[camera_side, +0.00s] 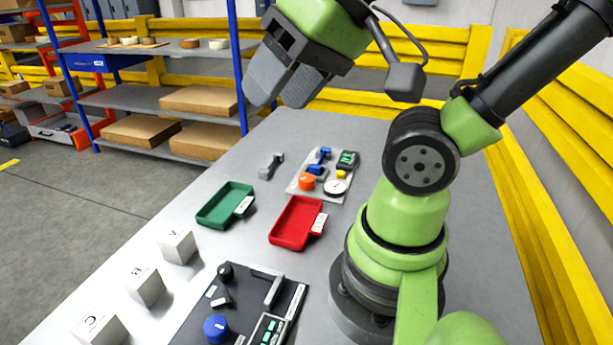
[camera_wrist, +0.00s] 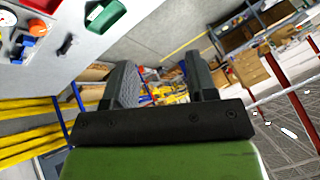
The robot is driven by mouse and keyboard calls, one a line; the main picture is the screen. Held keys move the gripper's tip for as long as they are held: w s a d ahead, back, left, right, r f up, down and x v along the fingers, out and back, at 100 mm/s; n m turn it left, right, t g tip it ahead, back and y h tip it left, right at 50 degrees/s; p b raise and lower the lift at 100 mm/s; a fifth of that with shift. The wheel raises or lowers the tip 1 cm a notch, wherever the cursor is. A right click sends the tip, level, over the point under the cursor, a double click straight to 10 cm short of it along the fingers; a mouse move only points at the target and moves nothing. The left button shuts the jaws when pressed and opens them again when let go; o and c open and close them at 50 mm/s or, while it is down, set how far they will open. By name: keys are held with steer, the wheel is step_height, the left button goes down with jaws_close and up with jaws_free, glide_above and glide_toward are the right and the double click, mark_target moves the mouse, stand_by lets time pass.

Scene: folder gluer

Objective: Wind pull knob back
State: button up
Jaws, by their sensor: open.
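My gripper (camera_side: 279,95) is raised high above the far side of the table, open and empty, apart from every control. In the wrist view its two fingers (camera_wrist: 160,65) show a gap, with shelving and floor beyond. A dark panel (camera_side: 261,286) lies at the table's near edge. It bears a black knob (camera_side: 225,271), a blue round knob (camera_side: 216,328) and a small lever. A pale panel (camera_side: 300,184) farther back bears an orange knob (camera_side: 307,181), blue parts and a dial. No knob is labelled legibly, so I cannot tell which is the pull knob.
A green tray (camera_side: 212,222) and a red tray (camera_side: 287,244) stand between the panels. Several white lettered blocks (camera_side: 146,286) line the table's left edge. A grey loose part (camera_side: 270,165) lies near the pale panel. Shelving and yellow rails stand behind the table.

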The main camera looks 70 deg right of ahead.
steer(key=w+d+m+g+h, duration=0.1)
steer(key=w+d+m+g, duration=0.25)
steer(key=w+d, duration=0.3)
steer(key=m+g+y, duration=0.4)
steer(key=m, duration=0.5)
glide_above(307, 176)
steer(key=d, duration=0.4)
step_height(307, 176, down, 21)
steer(key=shift+h, duration=0.3)
steer(key=x, duration=0.9)
steer(key=shift+a+f, duration=0.2)
steer(key=shift+a, duration=0.2)
steer(key=shift+c, duration=0.2)
steer(key=shift+w, duration=0.1)
steer(key=c, duration=0.6)
